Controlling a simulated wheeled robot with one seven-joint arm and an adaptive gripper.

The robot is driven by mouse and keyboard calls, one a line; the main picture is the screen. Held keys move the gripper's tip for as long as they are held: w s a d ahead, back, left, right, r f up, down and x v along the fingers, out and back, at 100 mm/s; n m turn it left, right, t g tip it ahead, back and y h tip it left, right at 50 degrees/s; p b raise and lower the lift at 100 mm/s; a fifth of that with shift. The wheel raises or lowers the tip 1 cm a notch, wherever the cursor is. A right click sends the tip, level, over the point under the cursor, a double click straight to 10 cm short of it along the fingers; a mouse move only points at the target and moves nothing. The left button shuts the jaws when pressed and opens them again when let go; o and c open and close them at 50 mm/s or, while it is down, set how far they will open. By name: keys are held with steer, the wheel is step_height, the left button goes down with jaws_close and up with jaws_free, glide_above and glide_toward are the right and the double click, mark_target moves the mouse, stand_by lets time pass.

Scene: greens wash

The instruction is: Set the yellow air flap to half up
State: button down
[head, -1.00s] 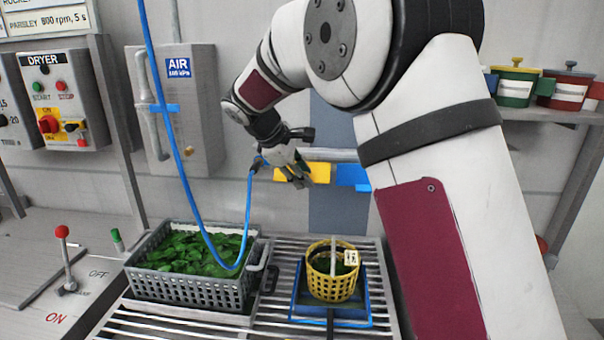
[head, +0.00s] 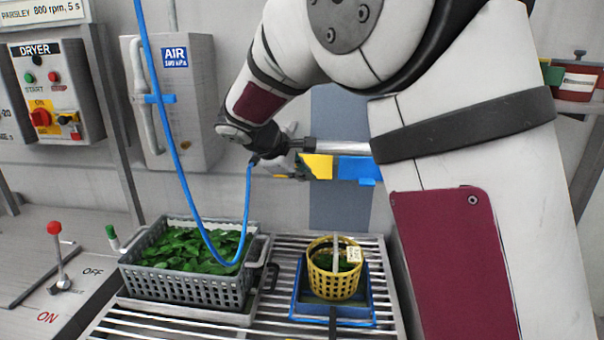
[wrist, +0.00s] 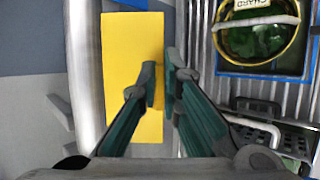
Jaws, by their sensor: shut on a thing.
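The yellow air flap (head: 318,166) is on the back wall below a horizontal grey bar, left of a blue flap (head: 356,169). In the wrist view the yellow flap (wrist: 122,75) is a flat rectangle beside the bar. My gripper (wrist: 159,84) is shut on its edge, with one fingertip over its face and the other just past the edge. In the head view my gripper (head: 292,164) is partly hidden by my wrist, and it covers the flap's left part. I cannot tell the flap's exact tilt.
Below stand a grey crate (head: 185,288) of green leaves and a yellow basket (head: 333,280) in a blue tray (head: 303,307) on a slatted rack. A blue hose (head: 182,150) hangs in front of the grey AIR box (head: 195,110). A red-knobbed lever (head: 55,228) stands left.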

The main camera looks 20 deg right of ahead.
steer(key=shift+w+f+m+t+h+b, duration=0.2)
steer(key=shift+f+t+b, duration=0.25)
steer(key=shift+b, duration=0.5)
steer(key=shift+w+f+m+t+h+b, duration=0.1)
steer(key=shift+f+t+h+b, duration=0.25)
steer(key=shift+b, duration=0.6)
steer(key=t+b, duration=0.1)
steer(key=b, duration=0.1)
steer(key=shift+f+b, duration=0.3)
steer(key=shift+b, duration=0.1)
steer(key=shift+h+b, duration=0.25)
steer(key=shift+b, duration=0.05)
steer(key=c, duration=1.8)
jaws_free()
steer(key=shift+o, duration=0.2)
steer(key=shift+r, duration=0.1)
steer(key=v, duration=1.2)
